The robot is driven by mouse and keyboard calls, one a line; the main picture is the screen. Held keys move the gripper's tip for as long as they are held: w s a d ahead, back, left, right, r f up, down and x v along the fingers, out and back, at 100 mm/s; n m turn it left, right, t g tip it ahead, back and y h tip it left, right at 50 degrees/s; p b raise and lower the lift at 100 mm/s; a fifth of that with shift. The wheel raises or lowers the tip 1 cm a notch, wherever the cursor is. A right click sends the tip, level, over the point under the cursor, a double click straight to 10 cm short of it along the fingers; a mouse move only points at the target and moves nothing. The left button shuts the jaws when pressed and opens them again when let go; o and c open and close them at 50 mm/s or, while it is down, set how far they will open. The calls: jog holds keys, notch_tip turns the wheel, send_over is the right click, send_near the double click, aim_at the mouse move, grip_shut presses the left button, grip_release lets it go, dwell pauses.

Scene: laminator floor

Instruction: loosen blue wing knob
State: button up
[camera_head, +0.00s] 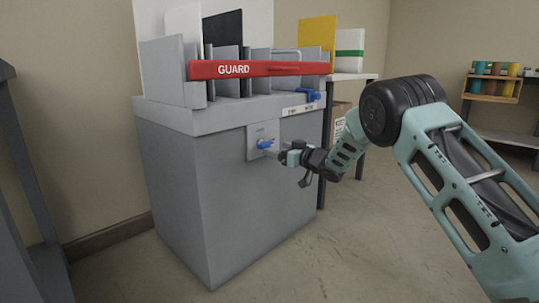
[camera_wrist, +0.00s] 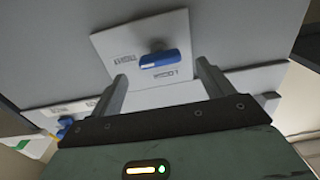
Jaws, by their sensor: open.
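The blue wing knob (camera_head: 265,144) sits on a pale plate (camera_head: 255,135) on the front of the grey machine cabinet (camera_head: 215,190). In the wrist view the knob (camera_wrist: 165,59) is a blue bar, lying nearly level in the picture, on the labelled white plate (camera_wrist: 113,50). My gripper (camera_head: 285,152) is just right of the knob in the head view. In the wrist view its two fingers (camera_wrist: 163,72) are open, with the knob ahead between their tips. I see no contact with the knob. A second blue knob (camera_head: 309,95) is higher on the machine's right side.
A red guard bar (camera_head: 225,69) marked GUARD crosses the machine top. A table (camera_head: 358,77) with a white and green item stands behind my arm. A shelf with a wooden crate (camera_head: 490,88) is at far right. The floor (camera_head: 330,250) in front is clear.

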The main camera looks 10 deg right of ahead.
aim_at(269, 146)
jog(key=shift+b+x, duration=0.8)
jog(key=shift+x, duration=1.7)
jog(key=shift+c, duration=0.3)
jog(key=c, duration=0.9)
